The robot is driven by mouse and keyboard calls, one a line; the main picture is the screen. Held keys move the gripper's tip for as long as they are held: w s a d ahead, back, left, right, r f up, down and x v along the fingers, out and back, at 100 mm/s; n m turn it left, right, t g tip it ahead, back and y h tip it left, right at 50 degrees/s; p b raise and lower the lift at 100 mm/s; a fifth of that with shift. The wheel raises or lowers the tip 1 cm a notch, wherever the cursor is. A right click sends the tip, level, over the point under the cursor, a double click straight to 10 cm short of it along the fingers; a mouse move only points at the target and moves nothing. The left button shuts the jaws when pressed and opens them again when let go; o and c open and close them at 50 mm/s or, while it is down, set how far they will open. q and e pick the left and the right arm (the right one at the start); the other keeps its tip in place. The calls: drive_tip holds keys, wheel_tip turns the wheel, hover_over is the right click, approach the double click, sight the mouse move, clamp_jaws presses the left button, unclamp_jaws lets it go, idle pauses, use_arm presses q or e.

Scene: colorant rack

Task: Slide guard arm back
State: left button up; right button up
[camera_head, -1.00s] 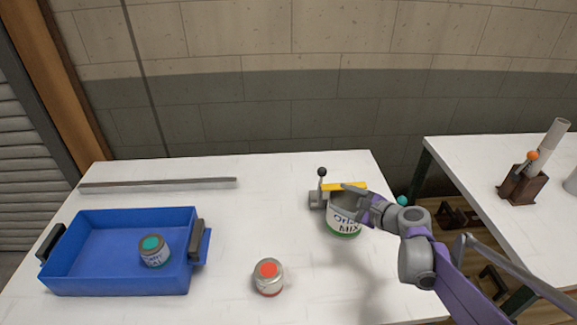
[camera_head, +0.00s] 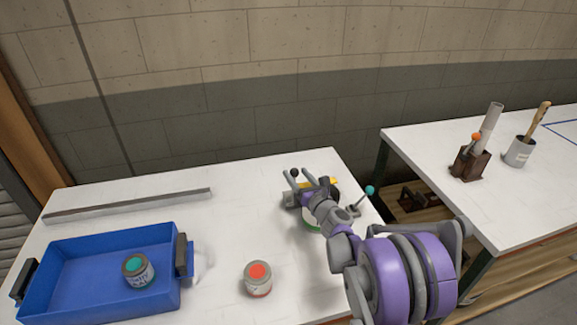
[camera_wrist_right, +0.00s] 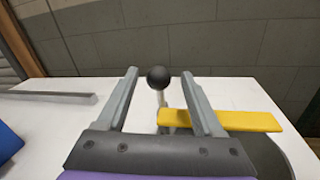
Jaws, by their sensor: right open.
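The yellow guard arm (camera_head: 331,184) lies over the mix can (camera_head: 311,226), which is mostly hidden behind my right arm. In the right wrist view the guard arm (camera_wrist_right: 228,120) extends to the right from a short grey post topped by a black ball knob (camera_wrist_right: 157,77). My right gripper (camera_wrist_right: 158,74) is open, with one finger on each side of the knob and visible gaps to both. In the head view the gripper (camera_head: 299,178) is at the knob (camera_head: 294,172), at the can's back left. My left gripper is not in view.
A blue tray (camera_head: 62,252) holding a teal-topped can (camera_head: 138,271) stands at left. A red-topped can (camera_head: 258,279) stands front centre. A grey strip (camera_head: 130,205) lies behind the tray. A teal-knobbed lever (camera_head: 369,191) is right of the mix can. A second table stands at right.

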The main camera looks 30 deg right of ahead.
drive_tip(key=w, duration=0.5)
clamp_jaws()
idle(0.3)
idle(1.0)
